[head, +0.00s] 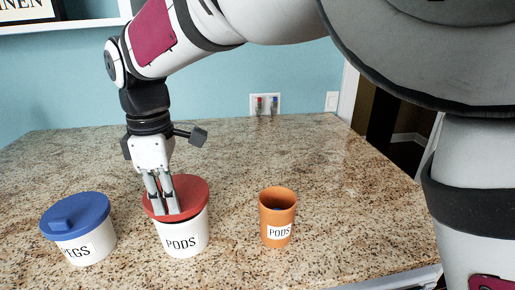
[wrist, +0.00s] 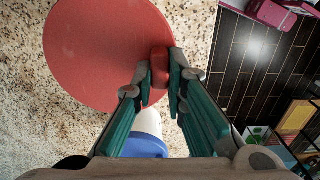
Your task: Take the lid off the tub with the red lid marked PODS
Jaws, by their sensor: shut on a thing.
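The white tub (head: 182,238) marked PODS stands on the granite counter, with the round red lid (head: 190,190) over its top. My gripper (head: 167,212) points down at the lid. In the wrist view my gripper (wrist: 161,82) is shut on the red grip (wrist: 160,62) near the edge of the red lid (wrist: 95,50). In the head view the fingers hide this grip. The lid sits at or very close to the tub's rim; I cannot tell whether there is a gap.
A white tub with a blue lid (head: 78,215) marked PEGS stands close on the left. An orange cup (head: 278,215) marked PODS stands to the right. The counter (head: 330,190) is clear behind and at the right.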

